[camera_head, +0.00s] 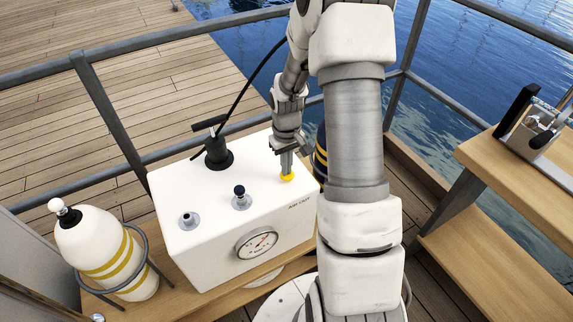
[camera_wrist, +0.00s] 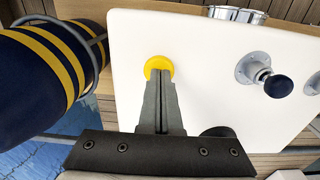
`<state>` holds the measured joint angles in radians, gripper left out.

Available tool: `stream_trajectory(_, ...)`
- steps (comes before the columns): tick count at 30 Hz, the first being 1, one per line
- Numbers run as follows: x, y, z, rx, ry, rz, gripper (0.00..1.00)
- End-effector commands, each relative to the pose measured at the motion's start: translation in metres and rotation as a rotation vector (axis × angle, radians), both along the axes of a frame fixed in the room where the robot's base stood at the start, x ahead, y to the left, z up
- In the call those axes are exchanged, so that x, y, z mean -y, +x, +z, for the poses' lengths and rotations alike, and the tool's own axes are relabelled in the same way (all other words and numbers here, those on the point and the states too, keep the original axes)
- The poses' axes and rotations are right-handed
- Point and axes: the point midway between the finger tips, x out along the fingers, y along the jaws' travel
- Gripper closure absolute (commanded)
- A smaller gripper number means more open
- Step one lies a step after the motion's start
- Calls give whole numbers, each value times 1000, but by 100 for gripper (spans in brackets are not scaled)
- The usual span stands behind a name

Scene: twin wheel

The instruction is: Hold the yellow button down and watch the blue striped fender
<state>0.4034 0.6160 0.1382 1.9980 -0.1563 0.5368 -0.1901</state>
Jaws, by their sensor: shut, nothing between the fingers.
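The yellow button (camera_head: 287,177) is on the top of the white box (camera_head: 215,250), near its far right corner. It also shows in the wrist view (camera_wrist: 158,64) as a yellow disc. My gripper (camera_head: 286,172) points down with its fingers shut and empty, the tips at the button; they overlap its edge in the wrist view (camera_wrist: 160,76). I cannot tell how far the button is pressed. The blue fender (camera_wrist: 35,80) with yellow stripes lies left in the wrist view, beside a grey ring. In the head view the fender (camera_head: 320,157) is mostly hidden behind my arm.
The box also carries a black T-handle (camera_head: 216,150), a dark blue knob (camera_head: 240,196), a small metal fitting (camera_head: 188,220) and a round gauge (camera_head: 257,244). A white, yellow-striped fender (camera_head: 105,250) stands left. Railings and water lie behind; a wooden bench (camera_head: 500,180) stands right.

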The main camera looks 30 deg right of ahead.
Motion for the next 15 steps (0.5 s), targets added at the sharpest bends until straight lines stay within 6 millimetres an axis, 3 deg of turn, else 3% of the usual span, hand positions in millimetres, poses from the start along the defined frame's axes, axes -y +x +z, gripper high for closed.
stream_trajectory(3, 0, 0, -16, -1, 0, 1, 100)
stream_trajectory(15, -1, -3, -19, -6, 2, -1, 100)
